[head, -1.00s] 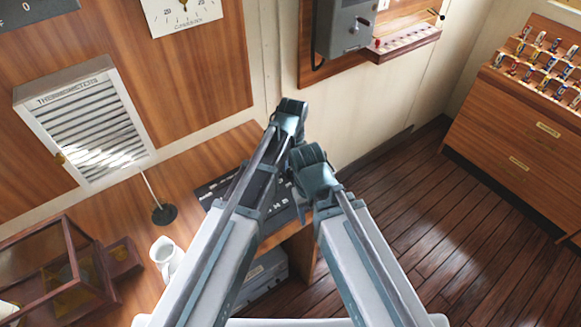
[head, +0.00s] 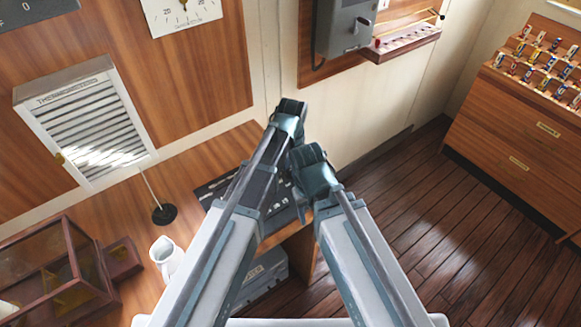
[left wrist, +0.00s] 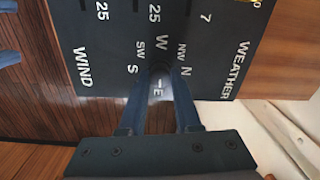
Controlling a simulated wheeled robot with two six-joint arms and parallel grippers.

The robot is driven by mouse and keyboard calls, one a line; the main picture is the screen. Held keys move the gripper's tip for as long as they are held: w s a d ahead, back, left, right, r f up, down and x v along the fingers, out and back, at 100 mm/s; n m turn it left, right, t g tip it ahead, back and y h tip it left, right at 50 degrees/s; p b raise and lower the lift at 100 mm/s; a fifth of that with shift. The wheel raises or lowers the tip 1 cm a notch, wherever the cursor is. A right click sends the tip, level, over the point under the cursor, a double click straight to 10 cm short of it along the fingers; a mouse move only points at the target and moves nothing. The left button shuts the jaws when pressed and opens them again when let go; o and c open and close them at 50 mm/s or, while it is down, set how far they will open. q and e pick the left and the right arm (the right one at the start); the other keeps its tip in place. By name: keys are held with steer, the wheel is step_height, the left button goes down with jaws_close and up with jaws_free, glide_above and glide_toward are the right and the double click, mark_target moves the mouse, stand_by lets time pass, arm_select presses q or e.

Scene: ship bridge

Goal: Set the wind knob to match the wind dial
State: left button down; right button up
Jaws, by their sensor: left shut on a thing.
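The dark control panel (left wrist: 105,55) fills the top of the left wrist view, with WIND and WEATHER printed on it. The wind knob (left wrist: 160,70) is a small dark round shape ringed by compass letters, with W above it and E below. My left gripper (left wrist: 160,76) is shut on the knob. The fingers cover most of it, so I cannot read its pointer. In the head view the panel (head: 214,188) lies on the desk, partly behind my left arm. I cannot identify the wind dial in view.
A clinometer (head: 182,14) and a louvred thermometer box (head: 85,120) hang on the wall. A small stand (head: 163,213), a white jug (head: 165,255) and a glass-sided case (head: 50,270) stand on the desk. Open floor lies to the right.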

arm_select(q)
steer(key=c, duration=0.6)
jaws_free()
steer(key=shift+r, duration=0.1)
step_height(320, 180, up, 14)
steer(key=p, duration=1.3)
steer(key=shift+s+d+f+p, duration=0.15)
steer(key=shift+f+p, duration=0.05)
steer(key=shift+p, duration=0.2)
